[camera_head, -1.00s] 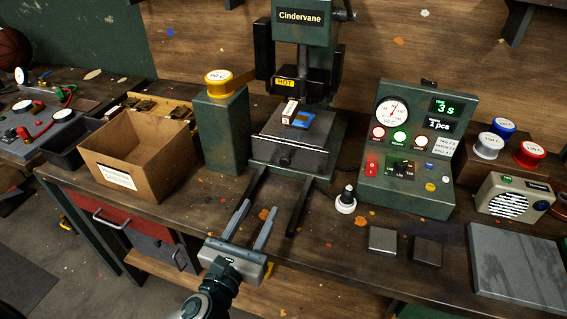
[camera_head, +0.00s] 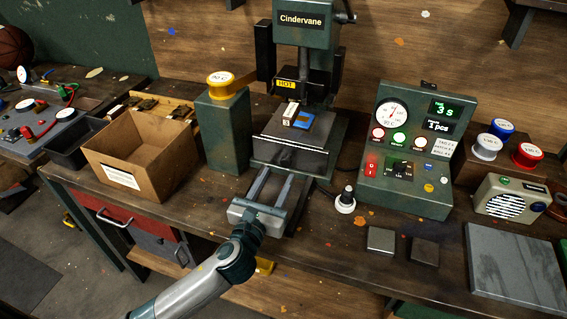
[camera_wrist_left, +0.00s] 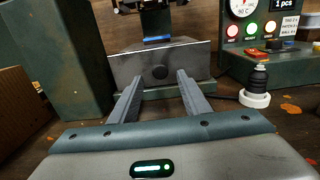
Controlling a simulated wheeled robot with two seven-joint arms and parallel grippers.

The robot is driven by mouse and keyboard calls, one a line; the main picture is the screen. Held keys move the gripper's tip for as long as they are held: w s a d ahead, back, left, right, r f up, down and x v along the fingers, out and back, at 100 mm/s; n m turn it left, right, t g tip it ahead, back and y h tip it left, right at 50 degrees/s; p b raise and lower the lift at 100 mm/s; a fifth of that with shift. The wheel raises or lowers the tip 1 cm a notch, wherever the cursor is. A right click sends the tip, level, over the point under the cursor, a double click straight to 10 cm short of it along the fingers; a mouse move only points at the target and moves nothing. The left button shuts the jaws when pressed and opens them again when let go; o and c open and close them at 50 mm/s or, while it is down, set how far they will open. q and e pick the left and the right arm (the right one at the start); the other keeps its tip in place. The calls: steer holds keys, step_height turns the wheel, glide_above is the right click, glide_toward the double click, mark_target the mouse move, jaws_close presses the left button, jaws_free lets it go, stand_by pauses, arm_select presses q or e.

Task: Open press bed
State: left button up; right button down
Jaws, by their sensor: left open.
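The press bed (camera_head: 285,157) is a dark metal block under the green press (camera_head: 301,28). A white and blue piece (camera_head: 299,119) sits on top of it. I cannot tell if the fingers touch the bed. My right gripper is not in view.
An open cardboard box (camera_head: 125,175) and a green post with a yellow cap (camera_head: 222,140) stand left of the bed. A black knob on a white base (camera_head: 346,199) and the control box (camera_head: 404,160) stand to the right. A HOT label (camera_head: 286,84) marks the press.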

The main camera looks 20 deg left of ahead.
mark_target(285, 163)
arm_select(q)
steer(key=w, duration=0.4)
steer(key=shift+w+d, duration=0.1)
steer(key=shift+w+p, duration=0.3)
steer(key=shift+w, duration=0.6)
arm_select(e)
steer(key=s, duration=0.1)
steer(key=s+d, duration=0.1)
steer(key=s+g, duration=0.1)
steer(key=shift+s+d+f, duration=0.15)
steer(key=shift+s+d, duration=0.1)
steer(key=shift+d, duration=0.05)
arm_select(q)
steer(key=shift+c, duration=0.6)
jaws_close()
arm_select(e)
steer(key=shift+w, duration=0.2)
